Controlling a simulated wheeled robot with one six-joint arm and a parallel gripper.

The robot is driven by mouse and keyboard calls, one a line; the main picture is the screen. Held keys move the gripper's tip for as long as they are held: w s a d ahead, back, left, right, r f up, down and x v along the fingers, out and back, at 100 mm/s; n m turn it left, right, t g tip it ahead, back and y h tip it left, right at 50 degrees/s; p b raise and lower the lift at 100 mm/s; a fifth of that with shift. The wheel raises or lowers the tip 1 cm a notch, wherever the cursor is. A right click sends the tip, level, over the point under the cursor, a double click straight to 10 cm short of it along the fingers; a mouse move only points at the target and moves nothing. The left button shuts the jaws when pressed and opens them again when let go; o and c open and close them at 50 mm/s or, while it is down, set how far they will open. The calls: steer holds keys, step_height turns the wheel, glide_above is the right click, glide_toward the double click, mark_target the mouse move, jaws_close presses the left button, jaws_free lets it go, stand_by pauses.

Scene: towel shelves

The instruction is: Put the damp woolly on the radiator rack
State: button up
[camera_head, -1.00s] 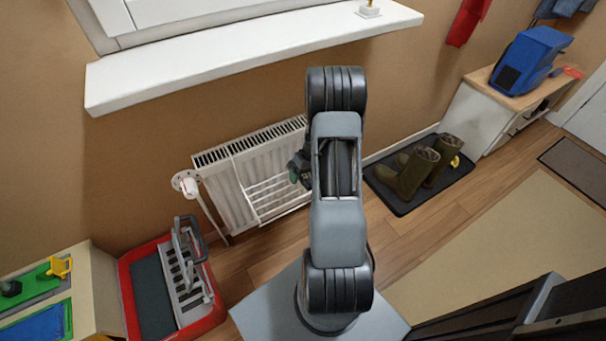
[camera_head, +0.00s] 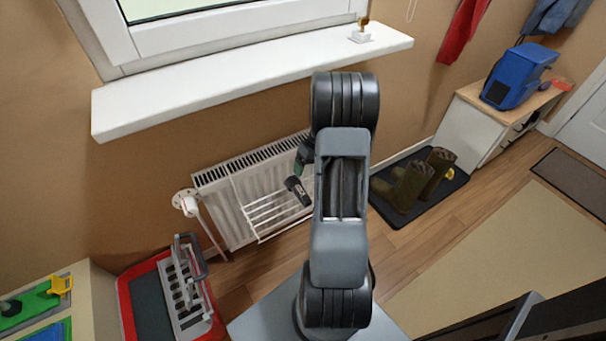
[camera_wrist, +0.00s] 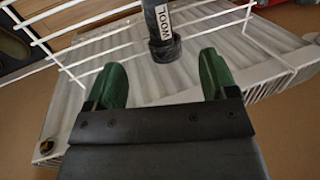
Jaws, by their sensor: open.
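The woolly, a dark rolled piece with a pale label reading "WOOL" (camera_wrist: 160,28), shows in the wrist view just beyond my fingertips. In the head view the dark woolly (camera_head: 297,191) lies at the right part of the white wire radiator rack (camera_head: 262,217), seemingly on its bars. The rack's wires also show in the wrist view (camera_wrist: 98,32). My gripper (camera_wrist: 161,78) has its two green fingers spread wide, with nothing between them. The woolly's end is ahead of the gap, apart from both fingers. In the head view my arm partly hides the gripper.
The white radiator (camera_head: 215,195) stands behind the rack, with a valve at its left. The windowsill (camera_head: 240,85) juts out above. A red-edged tray (camera_head: 128,300) with a grey rack is at lower left. Boots (camera_head: 415,180) stand on a dark mat at right.

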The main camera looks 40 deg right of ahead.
steer(key=s+a+r+n+h, duration=0.1)
steer(key=s+a+r+h, duration=0.1)
steer(key=a+r, duration=1.1)
steer(key=s+a+r+t+h, duration=0.1)
steer(key=s+a+r+t, duration=0.1)
steer(key=s+a, duration=0.7)
steer(key=shift+a+r+n+t, duration=0.4)
steer(key=shift+a+r, duration=0.45)
steer(key=shift+a, duration=0.1)
steer(key=shift+s, duration=0.1)
